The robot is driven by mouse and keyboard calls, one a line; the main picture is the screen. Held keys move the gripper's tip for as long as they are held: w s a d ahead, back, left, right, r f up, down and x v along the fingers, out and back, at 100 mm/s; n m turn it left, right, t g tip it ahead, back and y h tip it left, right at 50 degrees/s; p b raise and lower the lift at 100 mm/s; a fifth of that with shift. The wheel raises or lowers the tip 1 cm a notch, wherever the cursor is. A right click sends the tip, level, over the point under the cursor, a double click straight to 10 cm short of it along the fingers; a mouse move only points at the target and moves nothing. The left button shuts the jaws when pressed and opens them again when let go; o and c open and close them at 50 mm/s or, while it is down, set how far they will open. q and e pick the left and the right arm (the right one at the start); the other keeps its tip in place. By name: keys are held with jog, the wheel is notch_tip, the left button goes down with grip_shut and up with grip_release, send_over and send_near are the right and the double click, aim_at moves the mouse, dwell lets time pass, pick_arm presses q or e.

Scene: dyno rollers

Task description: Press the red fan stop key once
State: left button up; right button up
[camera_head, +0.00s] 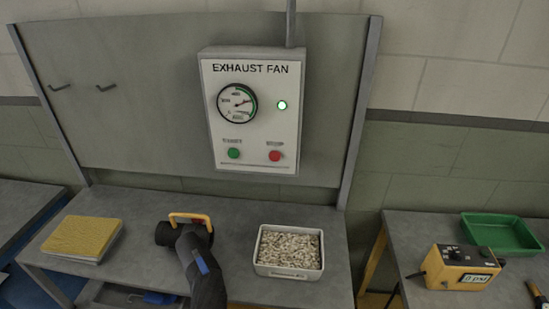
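The red key (275,156) is the lower right button on the white "EXHAUST FAN" panel (251,140). Its small label is too blurred to read. A green key (233,153) sits to its left. Above the keys are a round dial gauge (237,103) and a lit green lamp (282,105). The panel is mounted on a grey upright board. Nothing touches or covers the red key.
A right-hand bench holds a green tray (498,237) and a yellow box (460,264).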

pick_arm(q)
grip_shut()
dwell(1.5)
